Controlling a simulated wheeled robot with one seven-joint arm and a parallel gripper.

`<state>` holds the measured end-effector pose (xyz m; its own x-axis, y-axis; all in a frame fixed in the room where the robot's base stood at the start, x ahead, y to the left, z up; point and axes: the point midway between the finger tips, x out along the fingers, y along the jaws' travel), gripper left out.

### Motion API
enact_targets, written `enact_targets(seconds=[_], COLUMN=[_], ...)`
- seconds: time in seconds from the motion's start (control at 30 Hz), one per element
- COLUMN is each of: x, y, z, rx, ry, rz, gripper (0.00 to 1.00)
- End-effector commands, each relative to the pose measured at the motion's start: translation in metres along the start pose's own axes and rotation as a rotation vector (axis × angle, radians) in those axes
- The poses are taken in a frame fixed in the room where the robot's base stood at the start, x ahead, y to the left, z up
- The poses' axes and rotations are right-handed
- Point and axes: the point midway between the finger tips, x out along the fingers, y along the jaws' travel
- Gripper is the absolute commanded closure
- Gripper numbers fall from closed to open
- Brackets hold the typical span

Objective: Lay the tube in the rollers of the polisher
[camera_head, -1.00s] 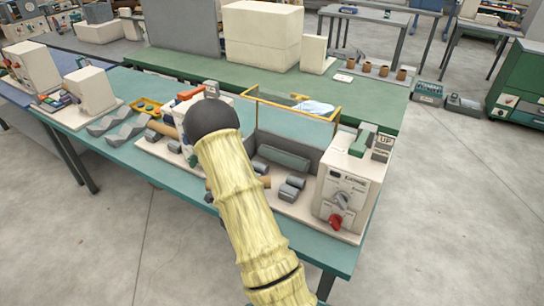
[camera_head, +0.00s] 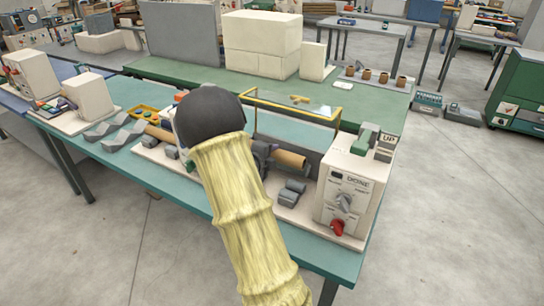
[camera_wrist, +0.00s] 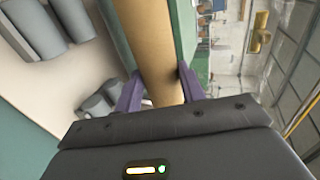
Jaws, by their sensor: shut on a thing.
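My gripper (camera_wrist: 158,88) is shut on a brown cardboard tube (camera_wrist: 150,45), its two purple fingers on either side of it. The tube's right part shows in the head view (camera_head: 290,159), over the polisher's bed beside the dark back wall. The polisher (camera_head: 345,190) has a cream body with a knob, a red button and a display. Grey rollers (camera_head: 291,192) show in front of the tube, and grey rollers also show at the left of the wrist view (camera_wrist: 40,28). My arm hides the tube's left part and some rollers. I cannot tell whether the tube touches any rollers.
A yellow-framed clear guard (camera_head: 290,106) stands above the polisher's back. Left of my arm, another brown tube (camera_head: 158,133), grey V-shaped blocks (camera_head: 100,129) and a yellow tray (camera_head: 145,112) stand on the teal table (camera_head: 180,190). A green table (camera_head: 200,75) lies behind.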

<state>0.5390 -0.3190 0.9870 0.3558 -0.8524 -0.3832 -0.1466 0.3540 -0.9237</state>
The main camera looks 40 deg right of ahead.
Motion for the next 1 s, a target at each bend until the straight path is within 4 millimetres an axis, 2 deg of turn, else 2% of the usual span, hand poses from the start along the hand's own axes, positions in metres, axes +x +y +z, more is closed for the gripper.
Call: enact_targets(seconds=[0.27, 1.0], x=[0.008, 0.035], y=[0.016, 0.082], z=[-0.002, -0.002], rx=[-0.001, 0.0], ry=[0.003, 0.003], rz=[0.0, -0.001], gripper=[0.83, 0.83])
